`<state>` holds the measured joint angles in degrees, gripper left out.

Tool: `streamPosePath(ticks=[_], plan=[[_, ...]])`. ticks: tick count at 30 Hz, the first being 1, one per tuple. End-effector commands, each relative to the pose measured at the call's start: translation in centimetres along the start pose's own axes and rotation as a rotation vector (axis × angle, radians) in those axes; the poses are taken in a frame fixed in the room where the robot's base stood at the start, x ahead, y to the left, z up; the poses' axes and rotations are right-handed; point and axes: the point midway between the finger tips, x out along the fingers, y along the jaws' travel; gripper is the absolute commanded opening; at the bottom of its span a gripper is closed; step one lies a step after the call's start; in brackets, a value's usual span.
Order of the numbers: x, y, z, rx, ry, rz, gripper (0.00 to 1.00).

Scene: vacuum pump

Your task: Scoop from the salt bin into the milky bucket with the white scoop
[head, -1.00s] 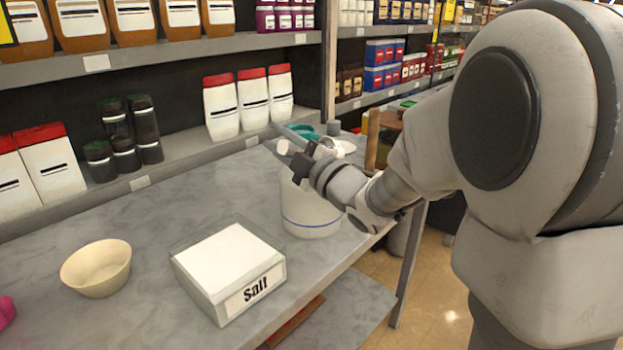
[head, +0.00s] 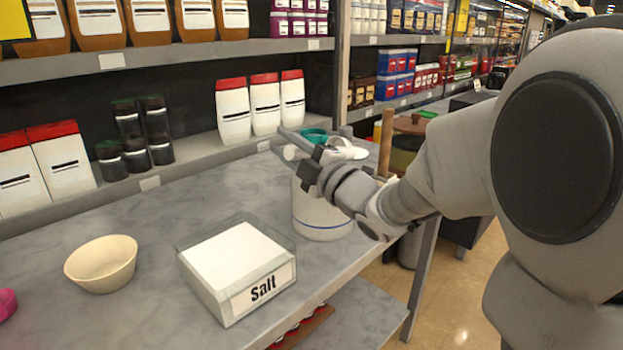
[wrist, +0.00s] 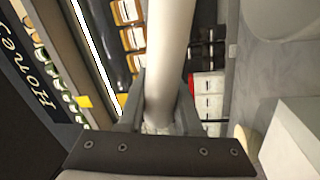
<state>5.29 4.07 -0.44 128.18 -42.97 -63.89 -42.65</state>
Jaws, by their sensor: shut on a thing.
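The salt bin (head: 228,258), a clear box with a "Salt" label and white contents, stands on the grey counter. The milky bucket (head: 322,218), whitish with a blue line, stands behind and right of it. My gripper (head: 300,152) is above the bucket and hides most of its mouth. It is shut on the white scoop (wrist: 172,45), whose long white shaft runs between the fingers in the wrist view. I cannot tell whether the scoop holds salt.
A cream bowl (head: 102,262) stands left of the bin, with a pink item (head: 6,303) at the left edge. A teal item (head: 313,135) and a wooden post (head: 386,140) are behind the gripper. Shelves of jars and cartons line the back.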

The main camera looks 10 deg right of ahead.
Motion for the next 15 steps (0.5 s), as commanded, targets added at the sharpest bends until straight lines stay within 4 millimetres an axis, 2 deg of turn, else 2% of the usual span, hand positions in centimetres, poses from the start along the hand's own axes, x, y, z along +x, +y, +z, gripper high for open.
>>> streamPosePath(ticks=[15], plan=[[-0.23, -1.17, -0.72, -0.057, 0.012, 0.001, 0.0]])
